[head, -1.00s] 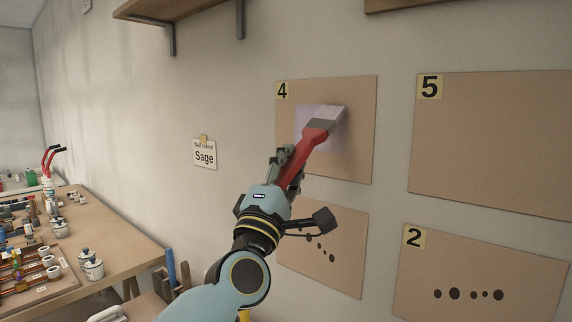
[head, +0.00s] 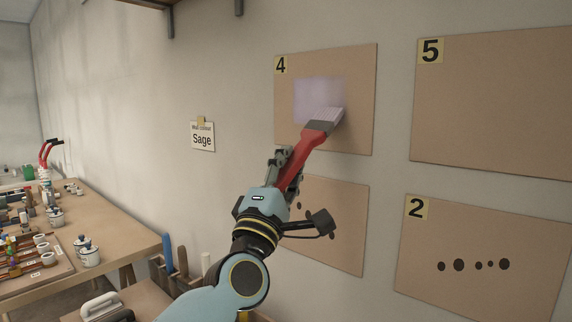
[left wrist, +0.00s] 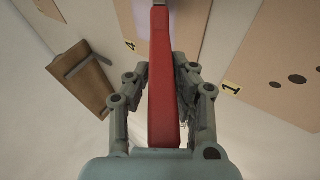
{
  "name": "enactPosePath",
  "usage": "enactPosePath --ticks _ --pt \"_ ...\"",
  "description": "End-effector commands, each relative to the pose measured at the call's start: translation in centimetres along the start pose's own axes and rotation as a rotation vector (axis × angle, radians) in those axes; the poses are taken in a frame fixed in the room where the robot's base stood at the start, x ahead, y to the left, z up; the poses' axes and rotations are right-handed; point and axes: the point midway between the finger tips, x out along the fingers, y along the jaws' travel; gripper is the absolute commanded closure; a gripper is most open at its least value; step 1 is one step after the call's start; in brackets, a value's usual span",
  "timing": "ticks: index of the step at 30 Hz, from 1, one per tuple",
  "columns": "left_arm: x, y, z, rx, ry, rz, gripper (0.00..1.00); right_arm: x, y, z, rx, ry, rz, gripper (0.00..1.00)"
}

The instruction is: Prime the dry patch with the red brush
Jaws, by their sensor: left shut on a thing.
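My left gripper (head: 283,172) is shut on the handle of the red brush (head: 312,150). The brush tilts up and to the right, its pale bristles against the lower right of a pale lilac patch. This patch (head: 318,92) covers the middle of the tan board marked 4 (head: 362,70). In the left wrist view the red handle (left wrist: 164,90) runs up between the two grey fingers (left wrist: 160,95); the bristles are out of sight there. My right gripper is not in view.
Board 5 (head: 490,110) is bare, to the right. Board 2 (head: 480,240) has a row of dark spots. Another spotted board (head: 340,220) is partly behind my arm. A "Sage" card (head: 202,138) hangs left. A cluttered workbench (head: 120,240) stands lower left.

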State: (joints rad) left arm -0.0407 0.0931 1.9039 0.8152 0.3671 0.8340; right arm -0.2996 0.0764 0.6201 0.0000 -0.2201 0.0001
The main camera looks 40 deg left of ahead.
Motion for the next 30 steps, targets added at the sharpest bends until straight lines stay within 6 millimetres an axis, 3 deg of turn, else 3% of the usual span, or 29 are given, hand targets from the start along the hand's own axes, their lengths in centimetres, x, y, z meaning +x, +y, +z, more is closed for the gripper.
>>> enactPosePath --ticks 14,30 --pt "-1.8 -2.5 -0.3 0.0 0.0 0.0 1.0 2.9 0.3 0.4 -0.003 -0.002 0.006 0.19" --pt "0.2 0.3 0.1 0.0 0.0 0.0 1.0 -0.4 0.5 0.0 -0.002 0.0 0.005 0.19"
